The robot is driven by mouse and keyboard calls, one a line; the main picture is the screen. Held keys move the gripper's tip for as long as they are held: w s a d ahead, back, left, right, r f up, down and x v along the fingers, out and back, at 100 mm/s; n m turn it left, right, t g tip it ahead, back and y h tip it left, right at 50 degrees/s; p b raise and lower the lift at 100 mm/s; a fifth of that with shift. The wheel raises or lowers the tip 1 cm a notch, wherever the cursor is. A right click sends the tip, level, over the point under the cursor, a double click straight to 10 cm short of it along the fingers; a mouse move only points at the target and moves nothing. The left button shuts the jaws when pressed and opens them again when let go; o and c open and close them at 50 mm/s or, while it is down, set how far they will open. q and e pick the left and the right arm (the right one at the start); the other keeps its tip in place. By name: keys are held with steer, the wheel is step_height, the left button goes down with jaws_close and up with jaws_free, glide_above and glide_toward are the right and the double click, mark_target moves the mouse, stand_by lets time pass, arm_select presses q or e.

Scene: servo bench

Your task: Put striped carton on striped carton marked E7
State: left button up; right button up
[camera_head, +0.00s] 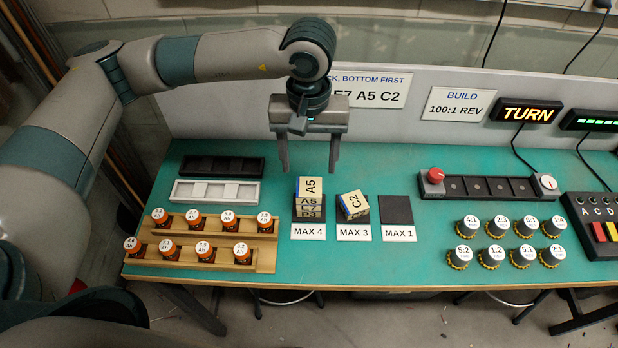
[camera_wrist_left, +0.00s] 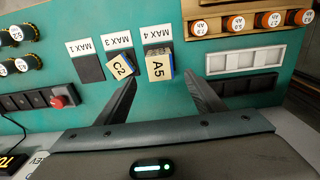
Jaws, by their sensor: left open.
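A carton stack stands on the MAX 4 pad. Its top carton A5 (camera_head: 311,186) lies above carton E7 (camera_head: 310,208) and carton P3 (camera_head: 310,215). A5's top also shows in the left wrist view (camera_wrist_left: 158,69). Carton C2 (camera_head: 352,204) sits turned askew on the MAX 3 pad and also shows in the left wrist view (camera_wrist_left: 123,66). Stripes are too small to make out. My left gripper (camera_head: 308,165) is open, empty and pointing down, above and behind the stack; its spread fingers also show in the left wrist view (camera_wrist_left: 162,78). My right gripper is out of view.
The MAX 1 pad (camera_head: 396,209) is bare. Wooden racks of orange-capped jars (camera_head: 205,252) stand left, with a white tray (camera_head: 216,191) and black tray (camera_head: 222,167) behind. Labelled knobs (camera_head: 522,256) and a button strip (camera_head: 485,188) are right. A signed panel (camera_head: 400,130) backs the bench.

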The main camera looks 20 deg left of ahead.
arm_select(q)
step_height(320, 180, up, 4)
steer(key=shift+r+b, duration=0.1)
steer(key=shift+b, duration=0.45)
